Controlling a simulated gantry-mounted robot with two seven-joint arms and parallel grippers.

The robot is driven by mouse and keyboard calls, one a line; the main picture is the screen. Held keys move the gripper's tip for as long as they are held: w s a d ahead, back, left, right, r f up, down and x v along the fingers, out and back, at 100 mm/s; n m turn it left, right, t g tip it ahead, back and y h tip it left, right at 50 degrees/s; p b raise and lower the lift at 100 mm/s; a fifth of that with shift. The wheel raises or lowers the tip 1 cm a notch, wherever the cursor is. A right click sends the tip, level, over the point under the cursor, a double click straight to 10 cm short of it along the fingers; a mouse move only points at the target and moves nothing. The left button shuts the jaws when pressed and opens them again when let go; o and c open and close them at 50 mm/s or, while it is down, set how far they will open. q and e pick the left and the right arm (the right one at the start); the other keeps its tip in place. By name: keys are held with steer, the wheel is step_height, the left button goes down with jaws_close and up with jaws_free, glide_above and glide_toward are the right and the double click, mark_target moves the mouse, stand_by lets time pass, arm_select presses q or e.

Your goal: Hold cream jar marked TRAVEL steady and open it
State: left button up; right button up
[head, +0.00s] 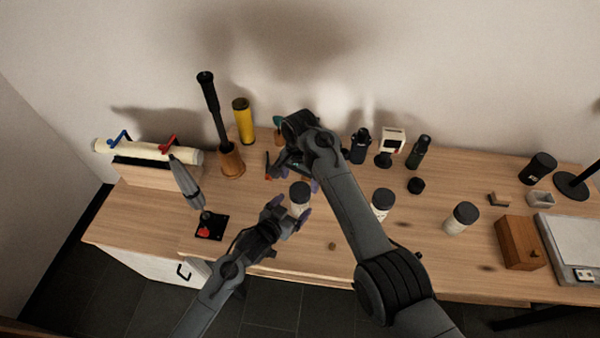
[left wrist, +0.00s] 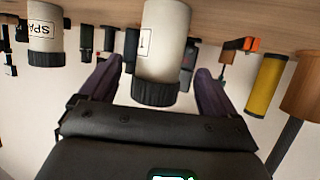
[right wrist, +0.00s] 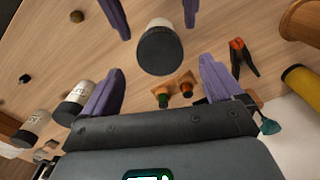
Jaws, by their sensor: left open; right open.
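A white jar with a black lid (head: 300,195) stands upright on the wooden table. In the left wrist view the picture is upside down, and only an edge of this jar's label (left wrist: 145,42) shows, so the full marking is unreadable. My left gripper (head: 291,212) is open, low at the jar's near side, with one purple finger on each side of it. My right gripper (head: 300,178) is open above and behind the jar. In the right wrist view the black lid (right wrist: 160,52) is ahead of the right fingers, with the left fingertips beyond it.
Two similar jars (head: 382,203) (head: 460,218) stand to the right; one label starts "SPA" (left wrist: 44,28). A yellow cylinder (head: 243,120) stands behind. The front table strip is mostly clear.

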arm_select(q)
steer(key=p+v, duration=0.1)
steer(key=v, duration=0.4)
steer(key=shift+s+a+r, duration=0.1)
steer(key=shift+s+a, duration=0.05)
steer(key=shift+s, duration=0.2)
steer(key=shift+c, duration=0.4)
arm_select(e)
steer(key=shift+r, duration=0.65)
